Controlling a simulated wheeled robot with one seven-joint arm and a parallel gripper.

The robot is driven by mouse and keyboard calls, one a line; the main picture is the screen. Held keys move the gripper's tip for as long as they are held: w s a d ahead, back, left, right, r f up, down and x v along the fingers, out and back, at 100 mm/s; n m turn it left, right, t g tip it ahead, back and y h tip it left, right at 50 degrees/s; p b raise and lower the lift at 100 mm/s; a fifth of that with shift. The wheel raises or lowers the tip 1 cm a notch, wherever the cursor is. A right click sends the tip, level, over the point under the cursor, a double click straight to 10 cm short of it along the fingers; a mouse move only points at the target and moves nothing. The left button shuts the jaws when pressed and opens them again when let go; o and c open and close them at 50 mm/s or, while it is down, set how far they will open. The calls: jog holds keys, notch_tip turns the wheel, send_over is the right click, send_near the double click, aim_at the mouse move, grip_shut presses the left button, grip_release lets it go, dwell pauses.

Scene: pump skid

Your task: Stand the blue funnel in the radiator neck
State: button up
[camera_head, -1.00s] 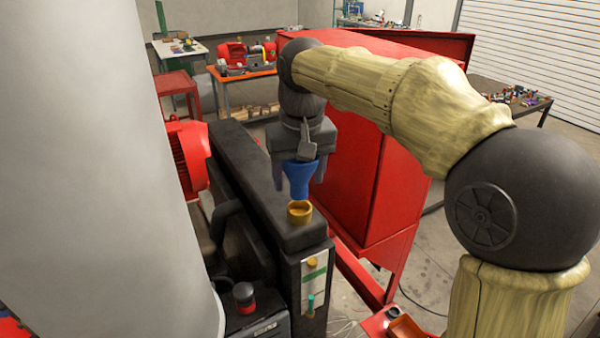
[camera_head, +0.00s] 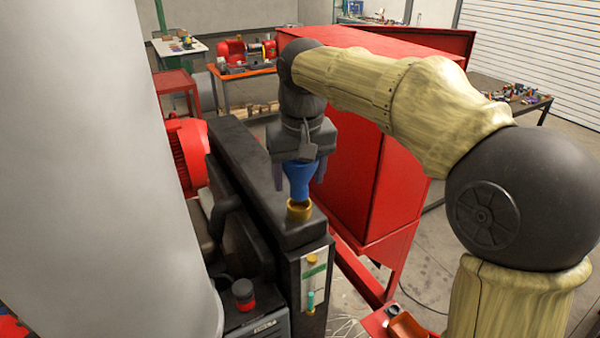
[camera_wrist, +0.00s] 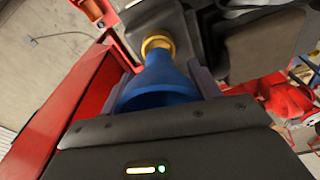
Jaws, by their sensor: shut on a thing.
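The blue funnel (camera_head: 299,177) is held upright, spout down, in my gripper (camera_head: 300,172), which is shut on it. The brass-coloured radiator neck (camera_head: 299,209) stands on the top of the black radiator (camera_head: 270,188). The funnel's lower end is right over the neck's mouth; I cannot tell whether the spout tip is inside it. In the wrist view the funnel (camera_wrist: 159,78) lies between my two fingers, its narrow end pointing at the brass neck (camera_wrist: 157,44) and overlapping it in the picture. The neck's inside is hidden there.
A tall red cabinet (camera_head: 345,185) stands close at the right of the radiator. A red motor-like part (camera_head: 187,145) and a black hose (camera_head: 222,210) are at its left. A sight gauge (camera_head: 312,280) is on the radiator's front end. Workbenches stand farther back.

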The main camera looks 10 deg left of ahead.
jog(key=shift+f+b, duration=0.95)
jog(key=shift+f, duration=0.75)
dwell(1.4)
jog(key=o, duration=1.2)
jog(key=shift+c, duration=0.2)
jog(key=shift+r, duration=0.1)
jog(key=r, duration=0.5)
jog(key=s+r+p, duration=0.1)
jog(key=r, duration=0.5)
jog(key=d+r, duration=0.1)
jog(key=r, duration=0.5)
jog(key=shift+s, duration=0.35)
jog(key=shift+d, duration=0.1)
